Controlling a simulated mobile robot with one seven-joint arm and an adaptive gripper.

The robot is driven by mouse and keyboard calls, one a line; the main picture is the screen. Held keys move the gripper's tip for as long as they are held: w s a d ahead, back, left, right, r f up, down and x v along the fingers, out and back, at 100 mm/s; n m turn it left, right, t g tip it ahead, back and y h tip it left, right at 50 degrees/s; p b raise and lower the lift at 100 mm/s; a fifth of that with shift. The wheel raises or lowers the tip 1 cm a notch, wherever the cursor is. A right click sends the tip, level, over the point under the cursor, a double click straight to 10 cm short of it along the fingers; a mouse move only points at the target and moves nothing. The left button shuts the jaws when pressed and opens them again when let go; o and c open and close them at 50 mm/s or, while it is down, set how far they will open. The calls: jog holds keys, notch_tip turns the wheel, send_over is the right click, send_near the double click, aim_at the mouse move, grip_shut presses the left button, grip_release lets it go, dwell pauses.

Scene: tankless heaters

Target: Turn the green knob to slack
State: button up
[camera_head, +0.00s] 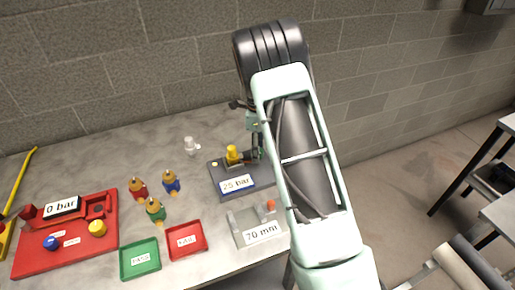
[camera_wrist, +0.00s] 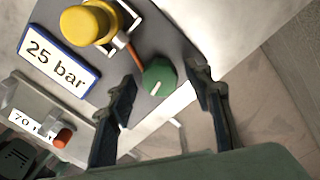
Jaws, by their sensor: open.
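The green knob (camera_wrist: 159,77) shows in the wrist view with a pale pointer mark on it. It sits at the edge of a dark grey base, beside a yellow part (camera_wrist: 84,22) and a sign reading "25 bar" (camera_wrist: 57,62). My gripper (camera_wrist: 163,84) is open, with one dark finger on each side of the knob in the picture; I cannot tell whether they touch it. In the head view my arm hides the knob, while the yellow part (camera_head: 232,154) and the "25 bar" sign (camera_head: 237,184) show left of my gripper.
A grey fixture marked "70 mm" (camera_head: 262,233) with an orange-red knob stands in front of the base. Left are a red panel (camera_head: 75,256) reading "0 bar", green (camera_head: 140,273) and red (camera_head: 186,254) trays, and several small coloured fittings.

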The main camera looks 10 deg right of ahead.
jog(key=c, duration=1.2)
jog(key=shift+o, duration=0.2)
